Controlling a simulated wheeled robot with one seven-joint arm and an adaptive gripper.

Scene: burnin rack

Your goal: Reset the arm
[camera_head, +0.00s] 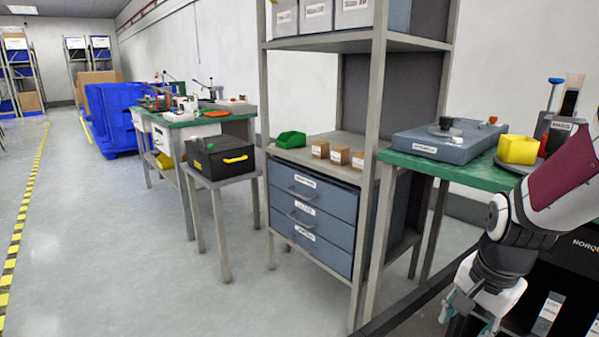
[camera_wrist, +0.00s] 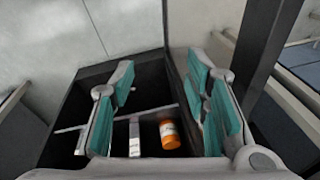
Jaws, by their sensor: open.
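My gripper (camera_head: 468,312) hangs at the lower right of the head view, at the end of my bent arm. In the wrist view my gripper (camera_wrist: 163,92) has its two teal-padded fingers wide apart with nothing between them. Beyond and below the fingers is a dark divided bin (camera_wrist: 95,78). An orange bottle with a white label (camera_wrist: 169,134) and a narrow pale labelled piece (camera_wrist: 134,138) lie in it. Neither is touched by the fingers, as far as I can see.
A grey shelf rack with blue drawers (camera_head: 312,215) stands at centre. A green-topped bench (camera_head: 455,172) to its right holds a grey device (camera_head: 447,145) and a yellow bin (camera_head: 517,149). A black box (camera_head: 219,160) sits on a small stand. The floor at left is clear.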

